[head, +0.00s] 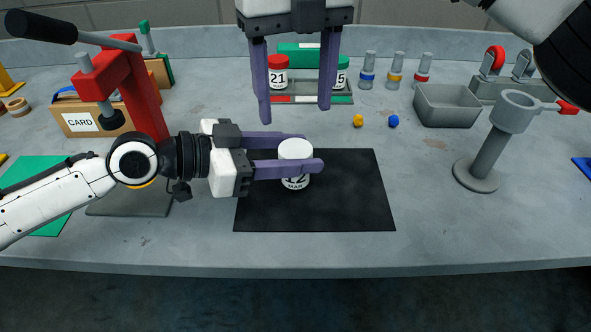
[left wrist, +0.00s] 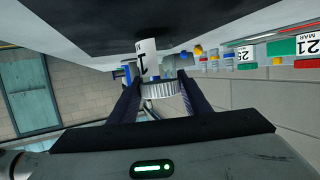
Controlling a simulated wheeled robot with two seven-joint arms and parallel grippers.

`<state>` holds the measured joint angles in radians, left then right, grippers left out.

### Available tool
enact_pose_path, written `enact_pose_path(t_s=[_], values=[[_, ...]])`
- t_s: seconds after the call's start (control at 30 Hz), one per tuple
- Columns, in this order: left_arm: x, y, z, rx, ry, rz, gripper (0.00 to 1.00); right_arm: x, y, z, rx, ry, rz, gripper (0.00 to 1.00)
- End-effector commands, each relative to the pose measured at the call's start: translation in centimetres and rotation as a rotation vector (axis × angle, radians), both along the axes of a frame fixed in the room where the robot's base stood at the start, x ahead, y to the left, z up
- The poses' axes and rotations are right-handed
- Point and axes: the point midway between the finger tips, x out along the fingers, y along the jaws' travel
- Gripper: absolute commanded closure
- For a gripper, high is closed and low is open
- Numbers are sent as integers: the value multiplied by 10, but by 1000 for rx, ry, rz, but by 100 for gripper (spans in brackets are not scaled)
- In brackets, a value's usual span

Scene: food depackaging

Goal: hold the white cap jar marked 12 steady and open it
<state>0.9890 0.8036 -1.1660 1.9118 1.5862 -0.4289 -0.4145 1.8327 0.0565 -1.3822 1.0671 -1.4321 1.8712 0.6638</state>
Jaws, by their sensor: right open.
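The white cap jar marked 12 (head: 295,149) stands upright on a black mat (head: 350,205). Its label is partly covered by a finger in the head view. My left gripper (head: 297,153) comes in from the left with one finger behind the jar and one in front, closed against it near the cap. In the left wrist view the white ridged cap (left wrist: 165,90) sits between the two fingers. My right gripper (head: 295,108) is open and empty, fingers pointing down, above and behind the jar.
A red cap jar marked 21 (head: 278,75) and a green cap jar (head: 341,74) stand in a rack behind. A yellow (head: 358,120) and a blue (head: 393,121) small piece lie right of it. A grey bin (head: 447,106), grey stand (head: 489,150) and red press (head: 140,95) flank the mat.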

Motion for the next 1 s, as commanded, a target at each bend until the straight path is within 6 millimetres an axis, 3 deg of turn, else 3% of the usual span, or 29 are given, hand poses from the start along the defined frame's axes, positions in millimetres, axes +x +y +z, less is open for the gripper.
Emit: enact_pose_path(t_s=[0.03,0.2,0.57,1.0], values=[[0,0,0,0,0,0,71,0,0,0,0,0,0,38],[0,0,0,1,0,0,100,0,0,0,0,0,0,38],[0,1,0,1,0,0,100,0,0,-4,-3,1,0,38],[0,0,0,1,0,0,100,0,0,-65,-2,4,-1,38]])
